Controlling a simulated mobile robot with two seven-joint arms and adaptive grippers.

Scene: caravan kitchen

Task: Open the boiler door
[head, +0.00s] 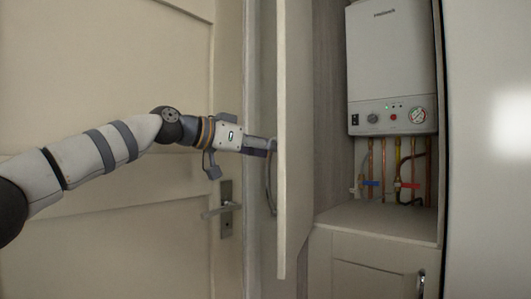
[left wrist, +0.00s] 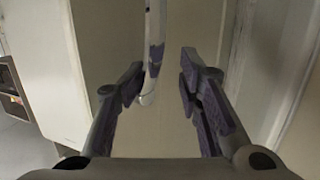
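The boiler door (head: 295,140) stands swung wide open, seen nearly edge-on in the head view, with the white boiler (head: 391,60) exposed to its right. The door's curved metal handle (head: 269,185) is on the door's left-hand face. My left gripper (head: 262,146) is at the handle, its fingertips partly hidden behind the door edge. In the left wrist view my left gripper (left wrist: 164,75) has its fingers spread apart. The handle (left wrist: 152,50) lies between them, close to the left finger; I cannot tell whether they touch. My right gripper is not in view.
A panelled room door with a lever handle (head: 222,209) is behind my left arm. Under the boiler are pipes with red and blue valves (head: 406,184), a shelf (head: 380,219) and a lower cupboard (head: 370,278). A pale wall panel (head: 488,150) stands at the right.

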